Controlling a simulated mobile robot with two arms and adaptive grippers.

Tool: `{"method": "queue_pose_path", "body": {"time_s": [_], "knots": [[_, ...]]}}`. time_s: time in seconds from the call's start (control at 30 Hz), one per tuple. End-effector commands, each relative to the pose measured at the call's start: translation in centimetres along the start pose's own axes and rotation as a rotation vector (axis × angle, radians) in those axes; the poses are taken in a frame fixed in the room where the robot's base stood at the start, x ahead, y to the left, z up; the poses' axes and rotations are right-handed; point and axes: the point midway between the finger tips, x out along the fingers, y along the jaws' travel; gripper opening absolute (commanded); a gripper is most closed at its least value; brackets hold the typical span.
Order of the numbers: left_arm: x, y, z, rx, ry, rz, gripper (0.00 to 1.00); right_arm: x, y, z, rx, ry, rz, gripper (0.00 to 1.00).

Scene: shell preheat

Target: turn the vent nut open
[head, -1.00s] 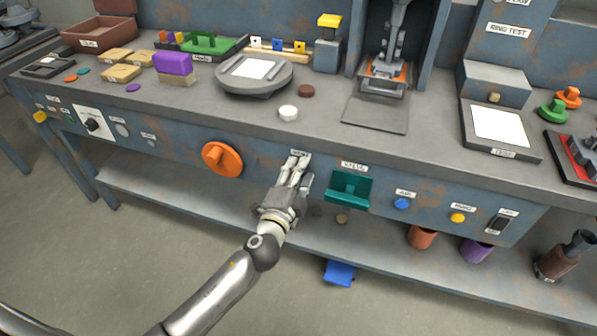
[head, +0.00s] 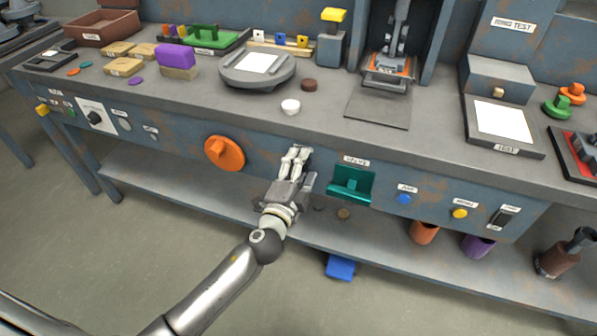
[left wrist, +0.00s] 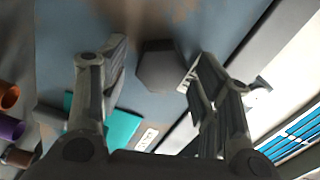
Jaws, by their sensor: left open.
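The vent nut shows in the left wrist view as a dark grey hexagonal block (left wrist: 163,66) on the blue bench front. My left gripper (left wrist: 160,72) is open, with one finger on each side of the nut and gaps visible between fingers and nut. A label partly shows beside the nut in the wrist view. Whether the fingertips reach past the nut's face is hard to tell. My right gripper is not in view.
Blue (head: 404,199) and yellow (head: 460,213) buttons sit farther right. A lower shelf (head: 220,205) runs beneath.

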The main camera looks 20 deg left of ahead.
Motion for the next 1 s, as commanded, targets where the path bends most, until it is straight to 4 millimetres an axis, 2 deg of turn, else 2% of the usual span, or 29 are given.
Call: {"method": "queue_pose_path", "body": {"time_s": [0.17,0.7,1.0], "knots": [[-1.4,0.1,0.0,-0.001,0.0,0.002,0.58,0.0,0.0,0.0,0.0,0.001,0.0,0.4],[-10.0,0.1,0.0,-0.001,-0.002,0.002,0.58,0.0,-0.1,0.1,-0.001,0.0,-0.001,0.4],[-11.9,0.1,0.1,0.001,-0.001,0.001,0.58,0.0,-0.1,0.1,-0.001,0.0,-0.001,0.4]]}}
